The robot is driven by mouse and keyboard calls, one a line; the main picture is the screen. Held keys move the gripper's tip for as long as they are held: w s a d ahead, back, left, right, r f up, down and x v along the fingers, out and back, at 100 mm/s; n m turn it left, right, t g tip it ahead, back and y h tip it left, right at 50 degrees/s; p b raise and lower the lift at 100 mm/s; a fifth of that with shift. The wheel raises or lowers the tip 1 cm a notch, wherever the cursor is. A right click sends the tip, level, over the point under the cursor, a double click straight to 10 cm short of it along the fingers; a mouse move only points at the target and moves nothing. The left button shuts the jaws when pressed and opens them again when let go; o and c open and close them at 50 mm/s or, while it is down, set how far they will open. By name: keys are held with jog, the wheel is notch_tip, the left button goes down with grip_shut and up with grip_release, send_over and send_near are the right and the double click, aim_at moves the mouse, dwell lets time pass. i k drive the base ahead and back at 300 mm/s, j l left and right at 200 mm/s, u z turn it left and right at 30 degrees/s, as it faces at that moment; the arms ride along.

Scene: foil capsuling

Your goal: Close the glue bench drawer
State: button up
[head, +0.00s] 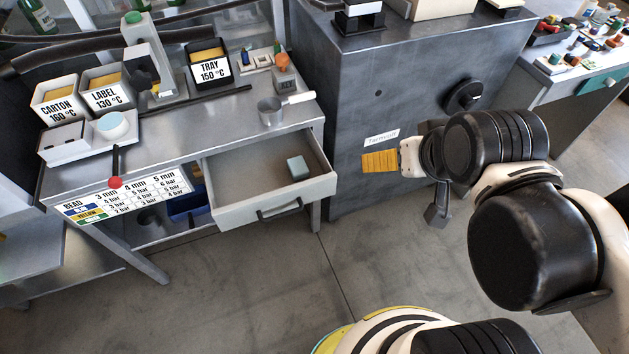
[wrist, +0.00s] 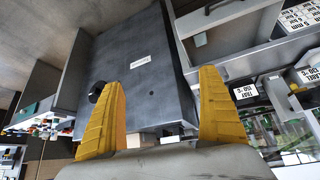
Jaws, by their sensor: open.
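The glue bench drawer (head: 240,210) is pulled out from under the bench top in the head view. A small pale blue-grey block (head: 297,166) lies inside it. Its bar handle (head: 279,208) is on the front panel. In the wrist view the drawer front (wrist: 222,14) is at the top, right of centre, beyond the fingertips. My gripper (head: 365,161) is right of the drawer in the head view, apart from it, in front of the grey cabinet. In the wrist view its yellow fingers (wrist: 162,78) are spread, with nothing held between them.
The glue bench top (head: 200,135) carries labelled bins, a press, a metal cup (head: 270,111) and a white dish. A red-knobbed lever (head: 116,182) hangs at its front edge. The grey cabinet (head: 420,65) stands right of the drawer. The floor before the drawer is clear.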

aim_at(246, 183)
jog(key=j+z, duration=0.15)
jog(key=j, duration=1.55)
jog(key=k, duration=0.05)
